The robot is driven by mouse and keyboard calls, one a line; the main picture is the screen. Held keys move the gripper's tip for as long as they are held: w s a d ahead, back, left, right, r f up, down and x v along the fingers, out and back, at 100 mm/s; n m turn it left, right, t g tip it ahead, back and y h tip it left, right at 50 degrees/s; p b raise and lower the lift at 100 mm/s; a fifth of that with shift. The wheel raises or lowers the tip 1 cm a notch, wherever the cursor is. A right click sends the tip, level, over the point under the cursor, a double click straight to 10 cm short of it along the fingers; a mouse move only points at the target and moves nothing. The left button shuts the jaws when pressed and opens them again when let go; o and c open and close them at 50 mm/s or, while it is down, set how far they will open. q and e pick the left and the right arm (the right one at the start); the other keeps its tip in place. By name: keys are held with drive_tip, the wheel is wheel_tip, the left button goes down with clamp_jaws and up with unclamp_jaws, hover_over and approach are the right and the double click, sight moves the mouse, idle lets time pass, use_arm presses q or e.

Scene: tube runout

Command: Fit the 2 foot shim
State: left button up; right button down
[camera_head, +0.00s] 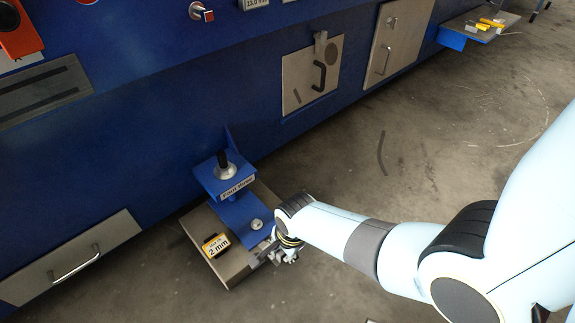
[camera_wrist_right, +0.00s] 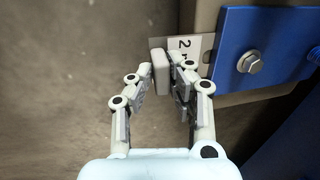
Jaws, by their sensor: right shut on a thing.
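My right gripper (camera_head: 284,252) is low beside the blue machine foot (camera_head: 238,213). In the right wrist view, the gripper (camera_wrist_right: 173,75) is shut on a thin light grey shim (camera_wrist_right: 184,44); its printed label begins with "2" and the rest is cut off. The shim lies flat against the edge of the blue foot plate (camera_wrist_right: 232,52), which has a bolt (camera_wrist_right: 250,62). I cannot tell how far it reaches under the foot. My left gripper is not in view.
The blue machine wall (camera_head: 150,110) rises behind the foot, with a handled panel (camera_head: 312,75) and a lower handled cover (camera_head: 70,262). A small shelf with yellow-labelled pieces (camera_head: 484,27) is at the far right. The concrete floor (camera_head: 370,190) is mostly clear.

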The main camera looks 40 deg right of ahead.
drive_tip(key=shift+w+a+b, duration=0.15)
drive_tip(key=shift+w+b, duration=0.35)
drive_tip(key=shift+w, duration=1.3)
drive_tip(key=c, duration=1.2)
unclamp_jaws()
drive_tip(key=r, duration=0.4)
drive_tip(key=s+r, duration=0.1)
drive_tip(key=r, duration=0.3)
drive_tip(key=s+r, duration=0.1)
drive_tip(key=r, duration=0.2)
drive_tip(key=shift+r, duration=0.4)
